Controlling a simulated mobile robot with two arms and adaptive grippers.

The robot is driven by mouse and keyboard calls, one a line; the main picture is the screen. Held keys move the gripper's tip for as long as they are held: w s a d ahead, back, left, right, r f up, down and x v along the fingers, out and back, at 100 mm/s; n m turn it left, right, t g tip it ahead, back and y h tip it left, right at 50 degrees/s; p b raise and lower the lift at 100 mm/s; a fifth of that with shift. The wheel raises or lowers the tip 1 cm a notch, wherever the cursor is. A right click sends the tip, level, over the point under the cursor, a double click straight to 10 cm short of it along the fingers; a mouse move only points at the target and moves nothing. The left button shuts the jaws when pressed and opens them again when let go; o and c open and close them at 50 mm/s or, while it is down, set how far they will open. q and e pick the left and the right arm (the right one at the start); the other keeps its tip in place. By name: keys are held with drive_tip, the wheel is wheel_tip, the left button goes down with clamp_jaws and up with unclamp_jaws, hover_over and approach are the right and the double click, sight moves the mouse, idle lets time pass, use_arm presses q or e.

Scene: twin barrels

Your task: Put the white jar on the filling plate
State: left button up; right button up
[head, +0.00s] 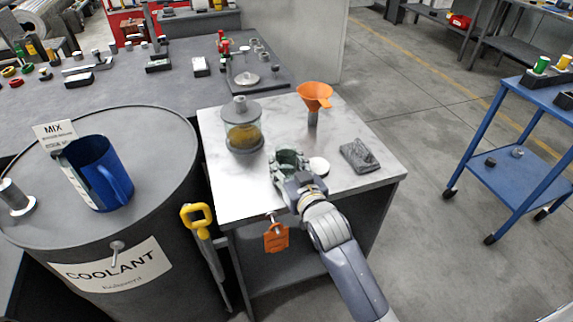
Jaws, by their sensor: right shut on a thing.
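My right gripper (288,158) is low over the front of the metal-topped cabinet (350,115). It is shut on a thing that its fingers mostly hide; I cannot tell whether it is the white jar. A small white round piece (318,166) shows just right of the gripper on the cabinet top; I cannot tell whether it is a flat plate or a lid. No white jar stands clearly in view elsewhere, and I cannot make out a filling plate for sure. My left gripper is out of view.
A glass vessel (243,134) with amber contents stands behind left of the gripper. An orange funnel (314,94) stands behind it. A blue jug (103,178) is on the coolant barrel (150,140).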

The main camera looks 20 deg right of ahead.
drive_tip(key=shift+f, duration=0.1)
drive_tip(key=o, duration=0.8)
